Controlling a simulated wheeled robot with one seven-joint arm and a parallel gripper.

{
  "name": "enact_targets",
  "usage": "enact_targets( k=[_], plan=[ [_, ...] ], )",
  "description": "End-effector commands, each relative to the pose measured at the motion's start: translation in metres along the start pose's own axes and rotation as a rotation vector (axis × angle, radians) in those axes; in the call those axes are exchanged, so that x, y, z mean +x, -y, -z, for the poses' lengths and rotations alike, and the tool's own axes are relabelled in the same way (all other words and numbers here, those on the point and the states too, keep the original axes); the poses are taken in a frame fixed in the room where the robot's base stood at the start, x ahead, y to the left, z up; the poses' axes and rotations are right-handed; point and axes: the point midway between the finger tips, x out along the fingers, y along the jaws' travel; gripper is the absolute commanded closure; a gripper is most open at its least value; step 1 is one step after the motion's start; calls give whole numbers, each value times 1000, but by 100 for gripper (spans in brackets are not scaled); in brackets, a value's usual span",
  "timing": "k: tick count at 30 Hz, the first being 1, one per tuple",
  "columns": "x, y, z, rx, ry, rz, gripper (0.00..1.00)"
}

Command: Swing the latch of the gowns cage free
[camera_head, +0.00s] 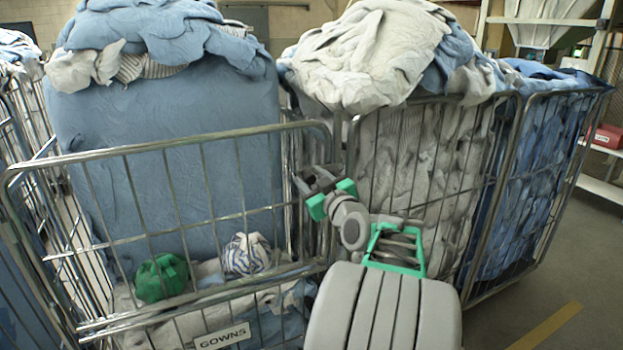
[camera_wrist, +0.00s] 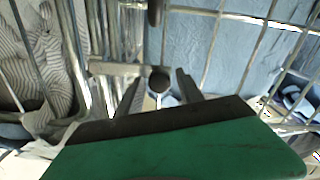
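The gowns cage (camera_head: 165,145) is a metal wire cage at the left of the head view, with a white "GOWNS" label (camera_head: 222,337) low on its front. My gripper (camera_head: 317,191) is at the cage's right front corner post. In the wrist view my gripper (camera_wrist: 158,82) is open, its two dark fingers apart on either side of a dark round knob (camera_wrist: 159,79). The knob looks like the end of a pale metal latch bar (camera_wrist: 118,69). Gaps show between knob and fingers; I cannot tell the depth between them. In the head view the latch is hard to make out behind my gripper.
Inside the gowns cage are a big blue bundle (camera_head: 165,150), a green bundle (camera_head: 161,278) and a striped bundle (camera_head: 246,254). A second cage (camera_head: 513,150) with grey and blue linen stands close at the right. Free floor (camera_head: 575,270) shows at the lower right.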

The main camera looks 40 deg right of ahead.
Motion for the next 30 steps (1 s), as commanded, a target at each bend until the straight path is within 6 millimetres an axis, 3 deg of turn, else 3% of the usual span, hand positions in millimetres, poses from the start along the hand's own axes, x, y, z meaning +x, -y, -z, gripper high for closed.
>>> enact_targets(
  k=[15, 30],
  plan=[
    [0, 0, 0, 0, 0, 0, 100],
    [0, 0, 0, 0, 1, 0, 100]
  ],
)
